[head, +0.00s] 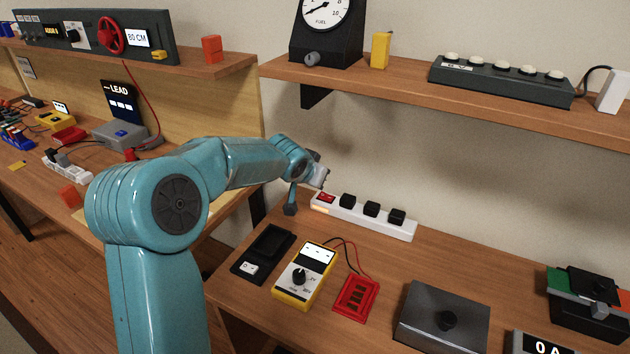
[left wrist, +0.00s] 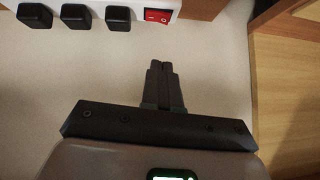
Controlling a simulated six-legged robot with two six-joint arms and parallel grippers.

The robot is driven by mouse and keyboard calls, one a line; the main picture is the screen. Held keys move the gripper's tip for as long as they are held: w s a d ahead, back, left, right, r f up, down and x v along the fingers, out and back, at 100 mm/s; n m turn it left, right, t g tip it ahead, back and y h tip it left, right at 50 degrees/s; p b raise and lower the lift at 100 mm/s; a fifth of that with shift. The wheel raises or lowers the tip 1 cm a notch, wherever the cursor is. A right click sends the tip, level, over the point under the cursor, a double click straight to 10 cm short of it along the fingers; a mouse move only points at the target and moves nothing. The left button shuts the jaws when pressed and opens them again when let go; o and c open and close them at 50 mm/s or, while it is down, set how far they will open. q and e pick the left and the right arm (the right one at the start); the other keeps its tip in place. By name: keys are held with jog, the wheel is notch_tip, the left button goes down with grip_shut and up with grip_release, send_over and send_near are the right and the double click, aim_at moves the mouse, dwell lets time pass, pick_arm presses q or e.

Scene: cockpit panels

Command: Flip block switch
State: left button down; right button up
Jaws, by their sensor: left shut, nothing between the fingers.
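The block switch is a red rocker (head: 326,198) at the left end of a white power strip (head: 358,218) on the right-hand table. In the left wrist view the red rocker (left wrist: 157,16) shows at the top edge, at the end of the strip (left wrist: 180,4). My left gripper (head: 290,209) hangs down beside that end, left of the rocker in the head view. Its fingers (left wrist: 161,70) are shut and empty, with a visible gap in the picture between their tips and the rocker. Whether the rocker is tilted on or off is too small to tell. My right gripper is not in view.
Several black plugs (head: 371,209) sit along the strip. In front lie a black tray (head: 262,254), a yellow multimeter (head: 303,275) with wires and a red holder (head: 356,298). A dark box (head: 443,318) stands to the right. A shelf (head: 420,92) overhangs the strip.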

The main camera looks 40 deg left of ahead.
pick_arm(q)
jog(key=p, duration=0.1)
send_over(323, 194)
jog(key=s+d, duration=0.2)
jog(key=s, duration=0.1)
notch_tip(323, 194, down, 5)
jog(key=f, duration=0.2)
jog(key=f+b, duration=0.1)
jog(key=shift+a+f, duration=0.15)
jog(key=shift+a, duration=0.1)
jog(key=shift+a+f, duration=0.1)
jog(key=shift+f, duration=0.55)
